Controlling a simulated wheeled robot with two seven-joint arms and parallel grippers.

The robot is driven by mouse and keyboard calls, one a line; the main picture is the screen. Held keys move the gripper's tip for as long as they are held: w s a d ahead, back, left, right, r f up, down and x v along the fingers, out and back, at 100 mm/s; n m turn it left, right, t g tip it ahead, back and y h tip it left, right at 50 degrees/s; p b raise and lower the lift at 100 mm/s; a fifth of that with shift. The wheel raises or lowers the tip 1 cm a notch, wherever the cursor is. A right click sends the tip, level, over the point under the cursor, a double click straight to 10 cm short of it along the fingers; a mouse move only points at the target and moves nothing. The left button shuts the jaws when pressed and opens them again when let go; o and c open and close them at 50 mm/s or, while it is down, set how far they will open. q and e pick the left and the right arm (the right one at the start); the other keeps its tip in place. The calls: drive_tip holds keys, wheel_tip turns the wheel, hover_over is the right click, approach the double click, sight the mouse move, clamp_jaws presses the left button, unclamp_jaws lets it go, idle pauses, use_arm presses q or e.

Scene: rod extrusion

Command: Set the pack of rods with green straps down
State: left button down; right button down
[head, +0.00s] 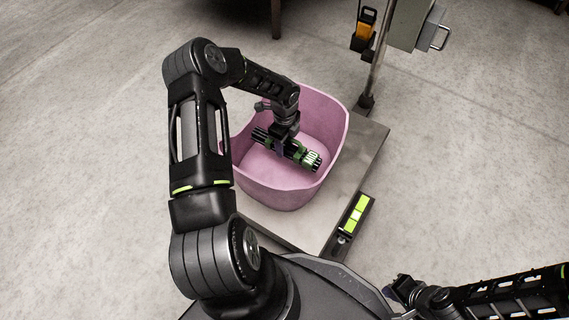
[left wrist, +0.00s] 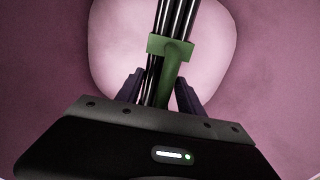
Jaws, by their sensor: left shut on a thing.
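The pack of rods with green straps (head: 304,156) is a bundle of dark rods with a white-lettered green label at its right end. My left gripper (head: 284,147) is shut on it, inside the opening of a pink bin (head: 335,128). In the left wrist view the rods (left wrist: 178,18) run up between the fingers (left wrist: 158,92), with a green strap just beyond the fingertips. I cannot tell whether the pack touches the bin floor. My right gripper (head: 394,298) is at the bottom right, away from the bin; its fingers are too small to read.
The pink bin stands on a grey platform (head: 368,150) with a metal post (head: 377,70) at its far corner. A dark bar with bright yellow-green blocks (head: 355,214) lies along the platform's right edge. The concrete floor around is mostly clear.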

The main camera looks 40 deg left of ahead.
use_arm(q)
drive_tip(key=b, duration=0.2)
hover_over(284, 165)
wheel_tip(284, 165, down, 6)
drive_tip(key=shift+d+r, duration=0.1)
drive_tip(key=shift+r, duration=0.15)
drive_tip(key=shift+f+b, duration=0.8)
drive_tip(key=shift+f, duration=1.05)
drive_tip(key=shift+f, duration=0.15)
drive_tip(key=c, duration=1.2)
unclamp_jaws()
drive_tip(key=shift+f, duration=0.1)
drive_tip(key=o, duration=0.5)
wheel_tip(284, 165, up, 12)
drive_tip(key=p, duration=0.5)
drive_tip(key=shift+r, duration=0.25)
